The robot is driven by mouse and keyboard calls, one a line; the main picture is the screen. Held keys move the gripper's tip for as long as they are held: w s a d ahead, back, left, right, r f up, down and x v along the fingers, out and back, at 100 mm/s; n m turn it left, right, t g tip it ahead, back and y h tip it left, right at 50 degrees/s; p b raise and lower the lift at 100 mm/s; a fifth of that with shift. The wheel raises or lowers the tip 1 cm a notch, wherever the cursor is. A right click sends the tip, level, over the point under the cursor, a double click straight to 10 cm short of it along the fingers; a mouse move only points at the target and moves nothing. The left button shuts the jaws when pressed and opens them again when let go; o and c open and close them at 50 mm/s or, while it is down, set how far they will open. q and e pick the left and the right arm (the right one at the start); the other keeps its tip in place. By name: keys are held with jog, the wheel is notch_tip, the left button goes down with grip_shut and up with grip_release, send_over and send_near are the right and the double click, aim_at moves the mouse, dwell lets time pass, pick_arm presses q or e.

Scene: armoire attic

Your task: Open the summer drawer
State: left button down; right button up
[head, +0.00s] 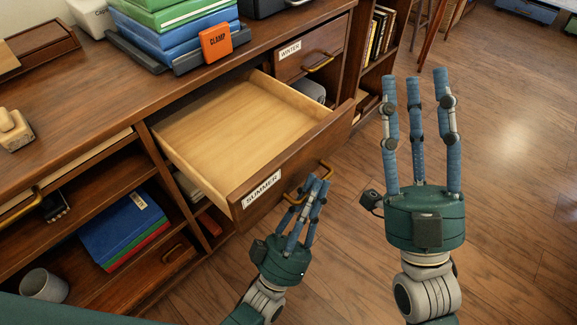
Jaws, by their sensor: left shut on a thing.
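The summer drawer (292,168) is a wooden drawer with a white "SUMMER" label (262,190) on its front. It is pulled well out of the dresser, and its pale inside is empty. Its brass handle (322,172) is partly hidden by my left gripper's fingers. My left gripper (314,188) is at the drawer front and shut on that handle. My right gripper (416,82) is to the right of the drawer, over the floor. Its long blue fingers are spread open and empty, pointing away from me.
The winter drawer (308,49) beside it is closed, with a brass handle. Folders, books and an orange clamp box (216,43) stand on the dresser top. Open shelves at left hold folders (120,228) and a grey cup (44,285). Wooden floor (510,200) is clear at right.

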pick_arm(q)
jog(key=shift+s+d+f, duration=0.1)
jog(key=shift+s+d, duration=0.8)
jog(key=shift+d, duration=0.2)
pick_arm(e)
jog(key=shift+w+f, duration=0.25)
jog(key=shift+w, duration=0.05)
pick_arm(q)
jog(key=c, duration=1.9)
grip_release()
jog(key=shift+c, duration=0.2)
pick_arm(e)
jog(key=shift+a, duration=0.1)
pick_arm(q)
jog(key=v, duration=1.2)
